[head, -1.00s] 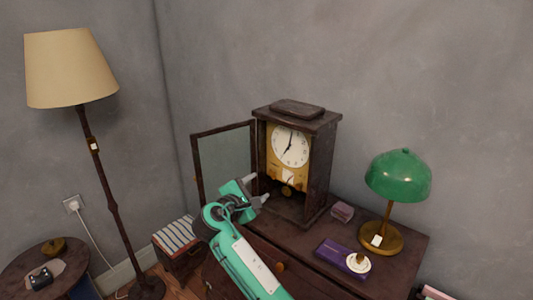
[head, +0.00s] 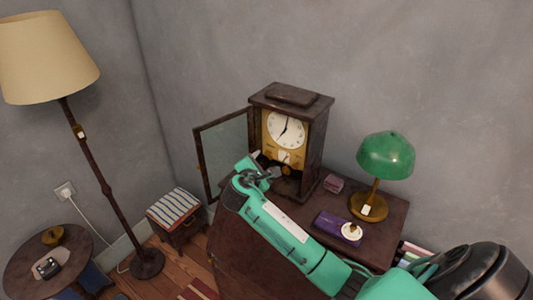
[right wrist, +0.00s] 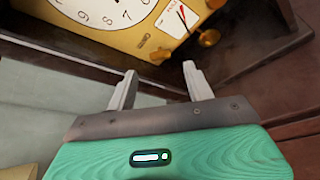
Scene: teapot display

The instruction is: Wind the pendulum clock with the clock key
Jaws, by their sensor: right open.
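The pendulum clock (head: 290,128) is a dark wooden case on the cabinet. Its glass door (head: 224,150) stands swung open to the left. In the right wrist view the white dial (right wrist: 100,12) is cut off at the top, and a brass knob (right wrist: 209,38) and a small fitting (right wrist: 143,40) show on the gold plate. I cannot make out the clock key for certain. My right gripper (head: 267,165) is open in front of the lower part of the clock; its spread fingers also show empty in the right wrist view (right wrist: 159,75). My left gripper is out of view.
A striped stool (head: 173,206), a floor lamp (head: 45,55) and a round side table (head: 20,265) stand left.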

